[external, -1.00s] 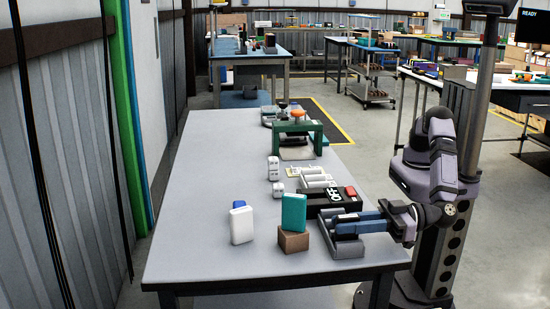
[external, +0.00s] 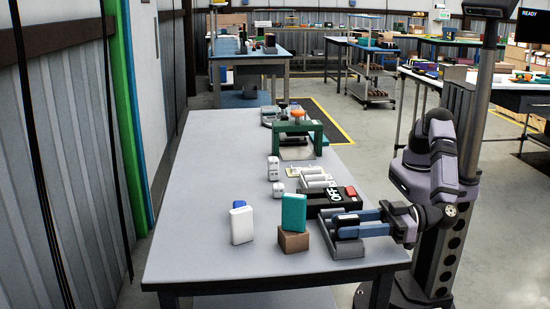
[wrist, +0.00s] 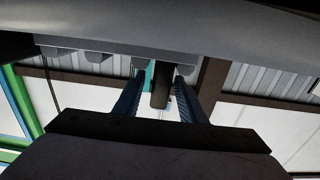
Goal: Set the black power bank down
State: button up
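The black power bank (wrist: 160,88) shows in the wrist view as a dark, rounded upright shape between my fingers. My gripper (external: 340,224) is over the near right part of the table, and its two blue fingers stand apart in the external view. In the wrist view the fingers (wrist: 160,86) flank the power bank with gaps on both sides. In the external view I cannot clearly tell the power bank from the dark grey parts (external: 348,248) around the fingers. What it rests on is hidden.
A teal box (external: 294,213) stands on a brown block (external: 293,242) just left of my gripper. A white and blue box (external: 242,223) stands further left. A black OFF unit (external: 333,198), white racks (external: 316,180) and a green frame (external: 299,128) lie behind. The table's left side is clear.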

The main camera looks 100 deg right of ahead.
jog(key=shift+o, duration=0.5)
jog(key=s, duration=0.7)
jog(key=shift+a+r, duration=0.1)
jog(key=r+g+p, duration=0.1)
jog(key=p, duration=0.1)
jog(key=r+g+p, duration=0.1)
jog(key=p, duration=0.1)
jog(key=shift+w+d, duration=0.2)
jog(key=shift+w, duration=0.1)
jog(key=shift+r+g+p, duration=0.2)
jog(key=shift+g+p, duration=0.2)
jog(key=shift+p, duration=0.1)
jog(key=shift+s+f+g, duration=0.1)
jog(key=shift+f+g, duration=0.05)
jog(key=shift+g, duration=0.15)
jog(key=shift+x, duration=3.75)
jog(key=shift+s+a, duration=0.1)
jog(key=shift+a, duration=0.05)
